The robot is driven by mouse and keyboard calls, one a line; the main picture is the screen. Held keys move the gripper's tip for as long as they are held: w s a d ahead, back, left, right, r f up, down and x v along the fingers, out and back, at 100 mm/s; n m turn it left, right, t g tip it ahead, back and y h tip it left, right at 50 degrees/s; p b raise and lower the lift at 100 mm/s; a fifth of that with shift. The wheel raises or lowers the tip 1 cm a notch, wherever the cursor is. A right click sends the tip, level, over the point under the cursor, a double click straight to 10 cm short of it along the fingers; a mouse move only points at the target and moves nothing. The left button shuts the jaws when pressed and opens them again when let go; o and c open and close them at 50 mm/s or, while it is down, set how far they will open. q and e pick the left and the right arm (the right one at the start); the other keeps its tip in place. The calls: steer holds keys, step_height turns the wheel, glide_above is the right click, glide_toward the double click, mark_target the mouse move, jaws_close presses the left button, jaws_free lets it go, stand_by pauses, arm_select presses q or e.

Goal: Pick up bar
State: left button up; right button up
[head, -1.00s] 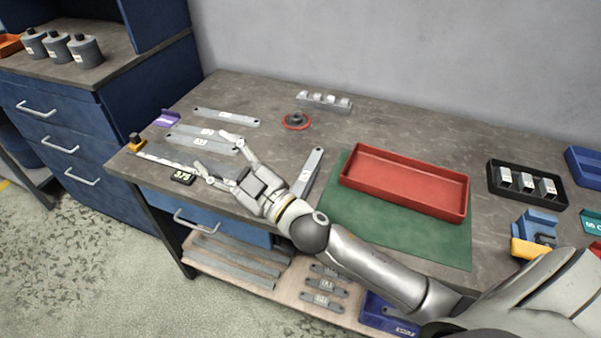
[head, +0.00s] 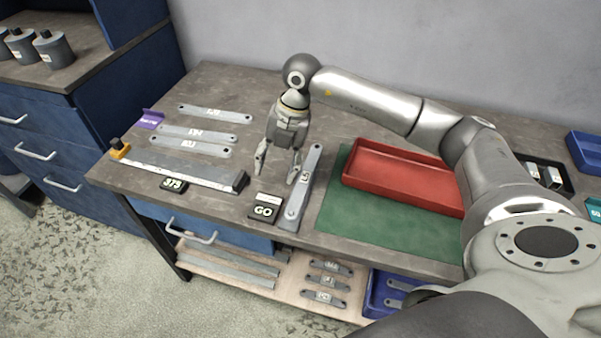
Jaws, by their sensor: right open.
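A flat grey bar (head: 304,186) with a small label and a hole at each end lies on the workbench, just left of the green mat. My right gripper (head: 276,175) is open and points down, with its right finger close beside the bar's left edge; I cannot tell if they touch. Nothing is between its fingers. Three more labelled flat bars lie at the left back: one at the rear (head: 215,114), one in the middle (head: 198,137) and one in front (head: 190,147). My left gripper is not in view.
A red tray (head: 400,203) stands on the green mat (head: 345,228) to the right. A black GO block (head: 265,208) sits left of the bar's near end. The bench's back middle is clear.

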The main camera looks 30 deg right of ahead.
steer(key=d+r+m+h, duration=0.2)
steer(key=d+h, duration=0.1)
steer(key=d, duration=0.5)
steer(key=p, duration=0.1)
glide_above(305, 177)
steer(key=shift+g, duration=0.3)
step_height(305, 177, down, 5)
steer(key=shift+s+d+f, duration=0.1)
steer(key=shift+s+f, duration=0.05)
steer(key=shift+f, duration=0.05)
step_height(305, 177, down, 5)
steer(key=shift+r+p, duration=0.1)
steer(key=shift+p, duration=1.05)
steer(key=shift+f, duration=0.4)
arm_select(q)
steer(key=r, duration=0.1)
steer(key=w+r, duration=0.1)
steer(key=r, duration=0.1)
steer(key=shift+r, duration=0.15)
arm_select(e)
steer(key=shift+w+r, duration=0.1)
steer(key=shift+w, duration=0.1)
jaws_close()
